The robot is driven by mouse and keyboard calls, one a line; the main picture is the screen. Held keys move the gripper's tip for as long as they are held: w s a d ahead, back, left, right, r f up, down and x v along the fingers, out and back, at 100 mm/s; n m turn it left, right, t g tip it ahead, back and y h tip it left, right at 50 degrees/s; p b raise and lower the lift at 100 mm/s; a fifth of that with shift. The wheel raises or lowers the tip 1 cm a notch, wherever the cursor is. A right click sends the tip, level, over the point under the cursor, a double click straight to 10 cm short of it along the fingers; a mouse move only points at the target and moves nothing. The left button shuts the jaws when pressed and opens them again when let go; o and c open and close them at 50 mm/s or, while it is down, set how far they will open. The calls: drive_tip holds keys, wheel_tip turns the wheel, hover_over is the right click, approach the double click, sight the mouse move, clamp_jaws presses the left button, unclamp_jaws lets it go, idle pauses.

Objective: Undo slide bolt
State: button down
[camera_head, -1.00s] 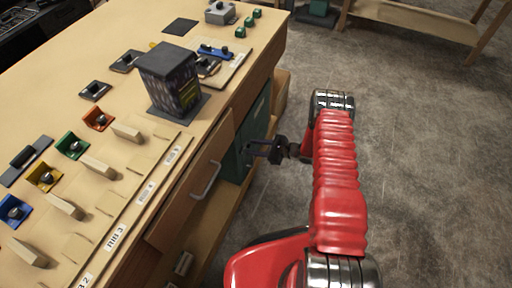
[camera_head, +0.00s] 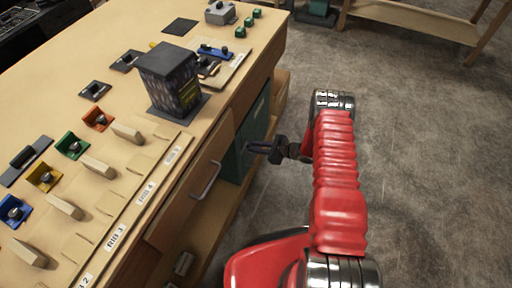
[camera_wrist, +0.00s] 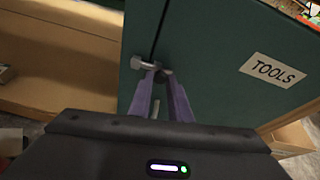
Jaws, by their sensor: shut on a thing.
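The slide bolt (camera_wrist: 141,64) is a small metal bar with a rounded end, on the front of a dark green cabinet (camera_wrist: 225,35) labelled TOOLS. It lies by the dark vertical gap between door and side panel. My gripper (camera_wrist: 163,76) is shut on the bolt's dark knob, its two purple-grey fingers converging there. The fingertips partly hide the knob. In the head view my gripper (camera_head: 254,147) is in front of the green cabinet (camera_head: 239,154) under the bench; the bolt cannot be made out there.
The wooden bench (camera_head: 70,85) with switches, wooden levers and a dark box (camera_head: 170,80) stands above and left. A drawer handle (camera_head: 207,180) juts out near my gripper. A cardboard box (camera_wrist: 291,139) sits low beside the cabinet. Open floor lies right of my arm.

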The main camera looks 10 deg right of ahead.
drive_tip(key=shift+s+a, duration=0.1)
drive_tip(key=shift+s, duration=0.05)
drive_tip(key=shift+w+d, duration=0.5)
drive_tip(key=shift+w, duration=0.15)
drive_tip(key=shift+w+d, duration=0.45)
drive_tip(key=shift+w, duration=0.2)
drive_tip(key=c, duration=1.6)
unclamp_jaws()
drive_tip(key=shift+c, duration=0.2)
drive_tip(key=shift+d, duration=0.1)
drive_tip(key=v, duration=1.3)
drive_tip(key=shift+s+d, duration=0.2)
drive_tip(key=shift+d, duration=0.05)
